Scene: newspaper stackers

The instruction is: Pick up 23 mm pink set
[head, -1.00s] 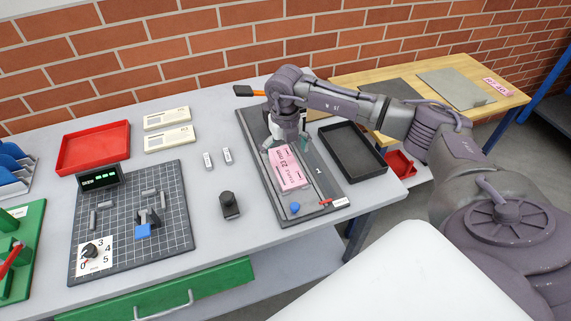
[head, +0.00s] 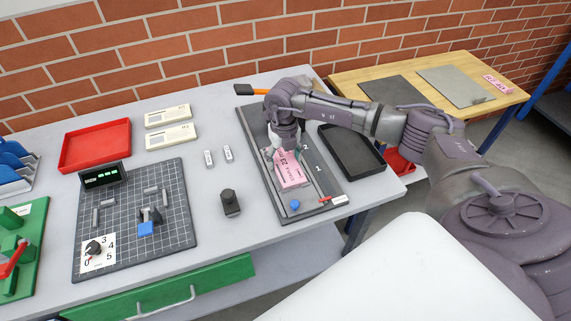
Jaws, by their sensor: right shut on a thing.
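The pink set (head: 291,175), marked 23 mm, lies on a dark grey board (head: 258,150) on the right part of the table. My right gripper (head: 284,153) reaches down over the set's far part, with a finger on each side. It is shut on the set and covers part of its label. The set appears to be at the board's surface; I cannot tell whether it is lifted. My left gripper is not in view.
A black tray (head: 377,168) stands just right of the board. A blue knob (head: 295,205) and a red piece (head: 325,199) are at the board's near end. A dark upright block (head: 230,203) stands left of it. A gridded mat (head: 175,185) and red tray (head: 128,125) are farther left.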

